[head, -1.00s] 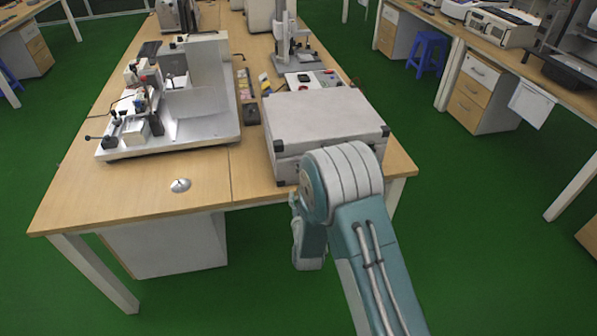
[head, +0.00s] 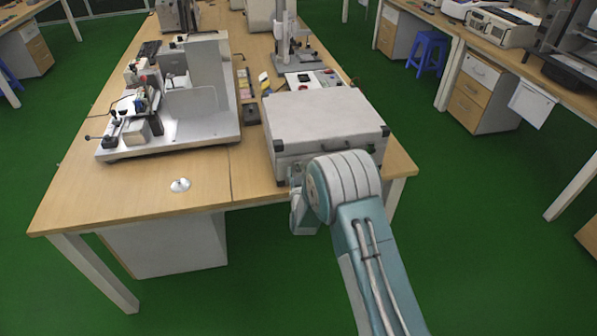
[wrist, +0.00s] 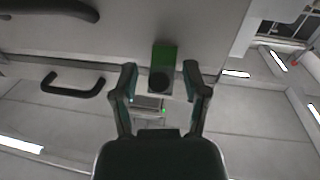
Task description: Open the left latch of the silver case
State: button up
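The silver case (head: 325,118) lies shut on the near right of the wooden table, with dark corners. Its front face is partly hidden by my arm, and I cannot make out its left latch in the head view. My gripper is at the left part of the case front, low and mostly hidden by my arm's rounded joint. In the wrist view my gripper (wrist: 160,68) is open, with two dark fingers apart. A green piece with a dark round end (wrist: 161,82) shows between the fingertips; I cannot tell whether it is the latch or whether a finger touches it.
A dark handle (wrist: 73,83) shows left of the fingers in the wrist view. A white machine (head: 190,105) stands left of the case, with a small dark box (head: 251,114) between them. A small silver disc (head: 180,185) lies near the front edge.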

grip_shut()
jog(key=shift+f+t, duration=0.1)
jog(key=shift+t, duration=0.2)
jog(key=shift+w+a+f+m+t, duration=0.1)
jog(key=shift+f+m+t, duration=0.25)
jog(key=shift+t, duration=0.8)
jog(key=shift+d+f+m+t, duration=0.1)
jog(key=shift+f+m+t, duration=0.3)
jog(key=shift+t, duration=0.8)
jog(key=shift+w+a+f+m+t, duration=0.15)
jog(key=shift+f+t, duration=0.35)
jog(key=shift+t, duration=0.65)
jog(key=shift+s, duration=0.1)
jog(key=shift+o, duration=1.2)
grip_release()
